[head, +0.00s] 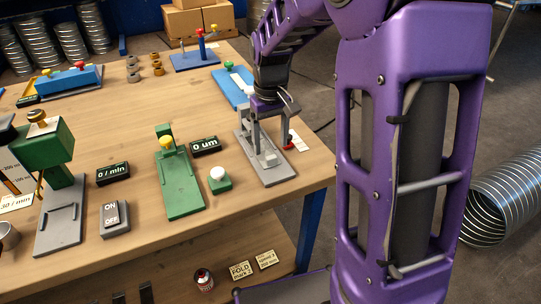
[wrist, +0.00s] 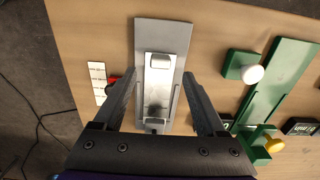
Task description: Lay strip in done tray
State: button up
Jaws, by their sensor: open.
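My gripper (head: 268,128) is open over a grey fixture (head: 275,176) near the right edge of the workbench. In the wrist view, its two fingers (wrist: 158,92) stand apart on either side of the fixture (wrist: 146,38). A lighter, shiny metal band (wrist: 158,90) runs along the fixture's middle, between the fingers. It may be the strip, but I cannot tell it surely from the fixture. Nothing is gripped. I can make out no tray labelled as the done tray.
A green press (head: 178,180), a white-knobbed green box (head: 219,180) and a display (head: 205,147) stand left of the fixture. A red knob and white card (wrist: 97,84) lie close beside it. A blue board (head: 228,86) lies behind. Bare wood shows in front.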

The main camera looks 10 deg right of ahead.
aim_at(271, 156)
jog(key=shift+f, duration=2.15)
grip_shut()
jog(key=c, duration=0.7)
grip_release()
jog(key=shift+c, duration=0.2)
grip_shut()
jog(key=shift+s+d+r+b, duration=0.1)
jog(key=shift+s+d+b, duration=0.15)
jog(key=shift+s, duration=1.1)
jog(key=shift+s+d+r+b, duration=0.1)
jog(key=shift+s+d, duration=0.2)
jog(key=shift+s, duration=1.05)
jog(key=shift+r, duration=0.1)
notch_tip(271, 156, up, 7)
jog(key=p, duration=0.6)
